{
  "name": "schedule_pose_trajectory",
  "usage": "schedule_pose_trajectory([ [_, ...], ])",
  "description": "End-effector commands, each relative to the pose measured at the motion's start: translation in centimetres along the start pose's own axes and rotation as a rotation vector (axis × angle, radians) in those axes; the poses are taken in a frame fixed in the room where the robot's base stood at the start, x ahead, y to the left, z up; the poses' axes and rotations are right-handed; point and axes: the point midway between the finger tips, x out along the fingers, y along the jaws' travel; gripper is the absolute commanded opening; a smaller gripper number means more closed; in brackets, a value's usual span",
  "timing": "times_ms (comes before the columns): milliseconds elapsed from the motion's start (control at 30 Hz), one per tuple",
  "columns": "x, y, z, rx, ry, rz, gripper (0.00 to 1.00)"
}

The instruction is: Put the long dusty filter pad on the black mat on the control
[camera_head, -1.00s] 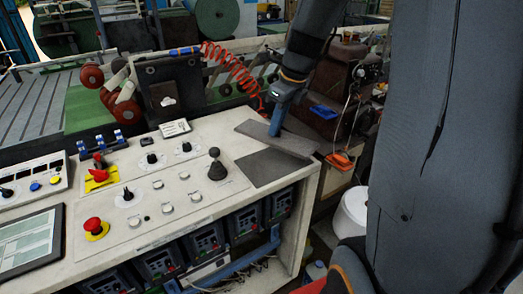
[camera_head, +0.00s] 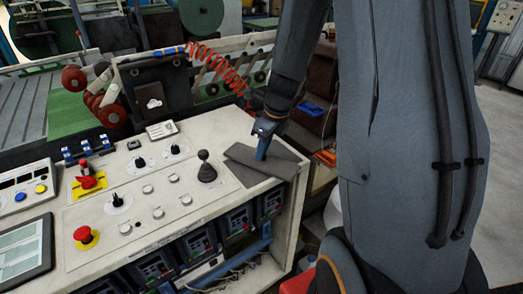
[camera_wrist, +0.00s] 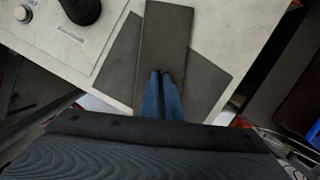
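The long dusty filter pad (camera_head: 240,153) is a flat, dark grey-brown strip lying across the black mat (camera_head: 246,177) at the right end of the control console top. In the wrist view the pad (camera_wrist: 167,35) crosses the mat (camera_wrist: 118,62), which shows on both sides of it. The pad's far end reaches past the mat. I cannot tell whether the pad touches the mat or is just above it. My gripper (camera_head: 261,156) points down on the pad. In the wrist view its blue fingers (camera_wrist: 161,73) are close together at the pad's middle, shut on it.
A black joystick (camera_head: 206,168) stands left of the mat, with knobs and a red emergency button (camera_head: 83,235) farther left. A red coiled hose (camera_head: 222,68) hangs behind. The console's right edge is close to the mat.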

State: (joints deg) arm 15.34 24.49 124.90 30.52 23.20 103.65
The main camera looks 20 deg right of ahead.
Motion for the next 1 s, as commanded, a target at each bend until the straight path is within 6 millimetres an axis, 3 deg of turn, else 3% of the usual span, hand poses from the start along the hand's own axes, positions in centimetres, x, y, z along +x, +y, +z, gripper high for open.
schedule_pose_trajectory([
  [267, 0.2, 0.0, -0.1, 0.001, 0.000, 0.000, 0.00],
  [400, 0.2, 0.0, -0.1, 0.001, 0.000, 0.000, 0.23],
  [767, -0.1, 0.0, 0.0, 0.000, -0.001, 0.000, 0.23],
  [1000, -2.8, -0.1, 0.1, 0.002, -0.003, -0.003, 0.23],
])
